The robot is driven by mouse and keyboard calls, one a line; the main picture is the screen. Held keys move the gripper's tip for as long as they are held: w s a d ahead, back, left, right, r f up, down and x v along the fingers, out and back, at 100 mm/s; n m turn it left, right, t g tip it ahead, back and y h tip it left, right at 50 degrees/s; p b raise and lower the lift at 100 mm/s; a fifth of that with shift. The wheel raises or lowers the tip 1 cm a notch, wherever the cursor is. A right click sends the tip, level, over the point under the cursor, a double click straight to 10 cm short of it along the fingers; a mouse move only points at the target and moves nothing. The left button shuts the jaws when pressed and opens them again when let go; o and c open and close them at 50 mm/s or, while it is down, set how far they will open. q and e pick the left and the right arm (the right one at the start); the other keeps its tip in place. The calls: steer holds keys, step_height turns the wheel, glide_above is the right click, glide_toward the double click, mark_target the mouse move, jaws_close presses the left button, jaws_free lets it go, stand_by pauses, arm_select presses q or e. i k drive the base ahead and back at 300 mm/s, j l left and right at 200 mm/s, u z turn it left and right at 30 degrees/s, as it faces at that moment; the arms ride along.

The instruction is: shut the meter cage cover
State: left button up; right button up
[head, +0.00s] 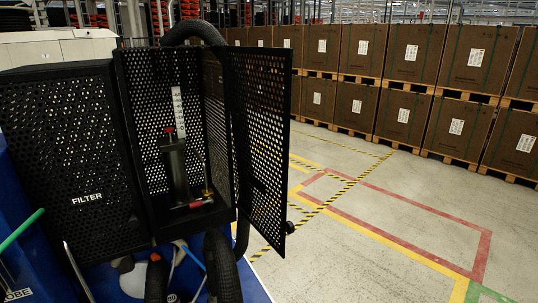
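The meter cage (160,110) is a black perforated metal box left of the middle in the head view. Its cover (262,140) is a perforated black panel at the cage's right side. The cover stands open, swung outward to the right, with a small black knob (290,227) near its lower free edge. Through the open front I see a white scale strip (178,105), a grey meter body (176,165) with a red knob, and a small red handle (200,203) at the bottom. Neither of my grippers is in view.
A black perforated panel marked FILTER (70,160) adjoins the cage's left side. A thick black hose (193,30) arches behind the cage; more hoses run below it. Brown boxes (410,50) on pallets line the back right. The marked floor (370,230) right of the cover is clear.

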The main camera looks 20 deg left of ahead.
mark_target(260, 78)
steer(key=i+l, duration=0.7)
steer(key=i+l+u, duration=0.1)
steer(key=u, duration=0.4)
steer(key=l+u, duration=0.15)
steer(key=u, duration=0.35)
steer(key=l+u, duration=0.2)
steer(key=u, duration=1)
steer(key=i+l+u, duration=0.1)
steer(key=l, duration=0.25)
